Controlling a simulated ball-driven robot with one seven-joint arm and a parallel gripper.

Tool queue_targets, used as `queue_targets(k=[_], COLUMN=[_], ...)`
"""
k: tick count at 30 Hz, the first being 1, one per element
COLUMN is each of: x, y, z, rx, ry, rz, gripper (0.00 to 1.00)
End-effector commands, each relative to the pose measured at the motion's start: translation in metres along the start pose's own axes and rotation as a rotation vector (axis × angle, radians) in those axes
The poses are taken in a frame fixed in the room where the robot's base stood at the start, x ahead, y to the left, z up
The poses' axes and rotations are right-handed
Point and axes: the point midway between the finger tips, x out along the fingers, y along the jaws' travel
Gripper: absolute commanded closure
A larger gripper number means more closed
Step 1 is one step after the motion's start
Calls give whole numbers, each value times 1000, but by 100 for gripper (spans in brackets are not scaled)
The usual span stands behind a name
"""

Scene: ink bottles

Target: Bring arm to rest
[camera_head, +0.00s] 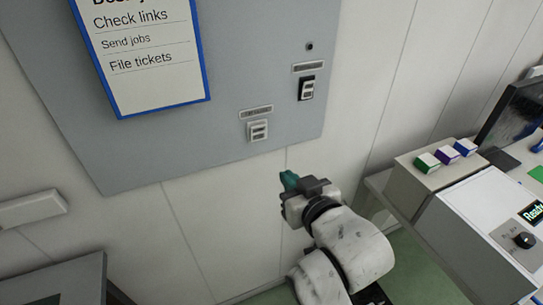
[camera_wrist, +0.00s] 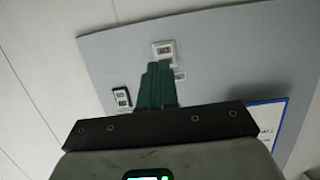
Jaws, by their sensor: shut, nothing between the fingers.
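My gripper (camera_head: 288,180) has green fingers and sits in front of the wall, below the grey panel, in the head view. In the wrist view my gripper (camera_wrist: 158,72) points toward the panel, its two green fingers together with nothing between them. My white arm bends up from the bottom of the head view. The gripper looks apart from the panel and the switches on it.
The grey wall panel (camera_head: 190,150) carries a white switch (camera_head: 258,131), a black switch (camera_head: 306,88) and a blue-framed list (camera_head: 150,85). A grey cabinet (camera_head: 55,283) stands lower left.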

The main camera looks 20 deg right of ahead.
Motion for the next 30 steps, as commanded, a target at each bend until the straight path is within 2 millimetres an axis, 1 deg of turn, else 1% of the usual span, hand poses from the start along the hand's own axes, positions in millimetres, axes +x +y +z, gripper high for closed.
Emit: queue_targets(k=[4,6,8,11,12,14,15,17,18,20,21,24,25,27,30], x=[0,-1,-3,-14,-21,-37,-50,-71,-87,-112,-129,-166,-176,-193,-207], y=[0,3,8,20,27,36,43,51,55,61,64,69,70,71,72], z=[1,9,24,70,92,130,155,189,211,240,256,288,294,306,314], rx=[0,0,0,0,0,2,3,6,7,12,14,23,24,27,31], ry=[-3,-26,-73,-217,-291,-417,-502,-628,-710,-828,-900,-1052,-1088,-1153,-1207], rz=[1,5,13,32,42,53,60,66,67,69,67,61,58,52,47], gripper=[100,100,100,100,100,100,100,100,100,100,100,100,100,100,100])
